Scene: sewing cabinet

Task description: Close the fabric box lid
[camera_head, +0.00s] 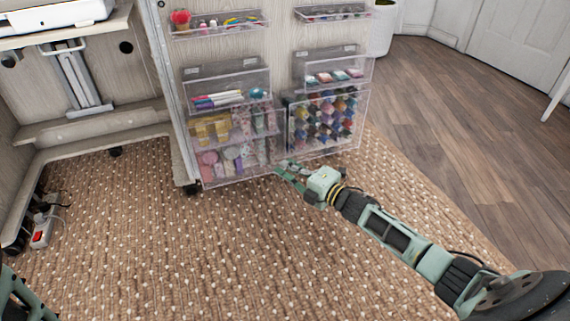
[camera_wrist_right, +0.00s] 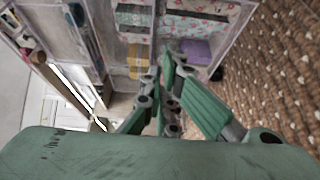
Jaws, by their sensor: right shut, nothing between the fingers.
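The fabric box (camera_head: 212,181) is a clear box low on the left of the cabinet door, with folded patterned fabrics inside. It also shows in the right wrist view (camera_wrist_right: 150,36), where fabrics lie beyond my fingers. Its lid is transparent, and I cannot tell how far it stands open. My right gripper (camera_head: 282,168) is shut and empty at the lower right corner of the fabric box. In the right wrist view its fingers (camera_wrist_right: 166,62) come together in front of the box; I cannot tell whether they touch it. My left gripper's fingers do not show.
A clear box of thread spools (camera_head: 340,142) hangs right of the fabric box. A bin with pens (camera_head: 228,82) sits above it. The cabinet (camera_head: 120,128) stands open at left, and a power strip (camera_head: 42,232) lies on the carpet. The carpet (camera_head: 190,255) in front is mostly clear.

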